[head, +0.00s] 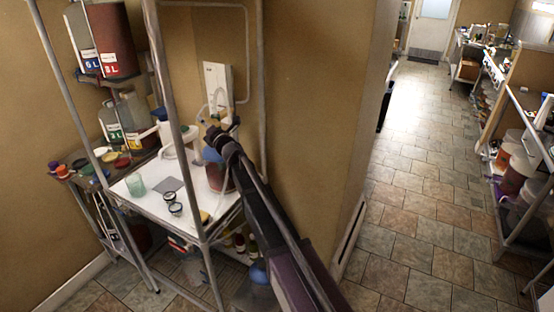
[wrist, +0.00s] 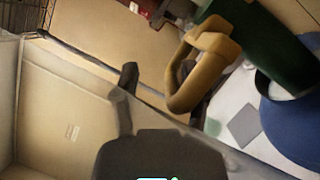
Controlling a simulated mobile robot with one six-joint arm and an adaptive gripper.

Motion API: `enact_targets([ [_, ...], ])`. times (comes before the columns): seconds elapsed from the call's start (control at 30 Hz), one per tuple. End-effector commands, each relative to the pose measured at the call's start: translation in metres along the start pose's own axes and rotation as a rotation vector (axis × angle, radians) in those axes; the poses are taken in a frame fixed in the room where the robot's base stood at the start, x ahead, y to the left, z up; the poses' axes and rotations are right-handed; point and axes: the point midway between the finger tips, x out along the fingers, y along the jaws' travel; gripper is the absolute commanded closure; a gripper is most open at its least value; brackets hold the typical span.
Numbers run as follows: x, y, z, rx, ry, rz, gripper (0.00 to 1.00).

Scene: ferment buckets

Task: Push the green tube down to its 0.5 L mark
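In the wrist view a dark green tube (wrist: 262,42) runs in from the upper right, with a tan looped handle (wrist: 205,60) on its end. The tube stands over a blue lid or bucket top (wrist: 293,118). My gripper (wrist: 157,78) has its two dark fingers apart. The handle loop overlaps the right finger in the picture; I cannot tell whether they touch.
A white bench (head: 150,200) in a metal rack holds a green glass (head: 135,184), a grey square (head: 169,184) and two dark-rimmed round items (head: 173,204). A rack post (head: 168,90) stands close left of my arm. The tiled floor (head: 410,190) at right is clear.

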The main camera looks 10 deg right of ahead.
Motion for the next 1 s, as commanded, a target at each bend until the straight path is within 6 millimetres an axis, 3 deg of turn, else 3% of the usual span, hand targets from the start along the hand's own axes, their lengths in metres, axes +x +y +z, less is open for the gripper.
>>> enact_targets([
  [1.0, 0.018, 0.074, 0.044, 0.000, 0.000, 0.000, 0.46],
])
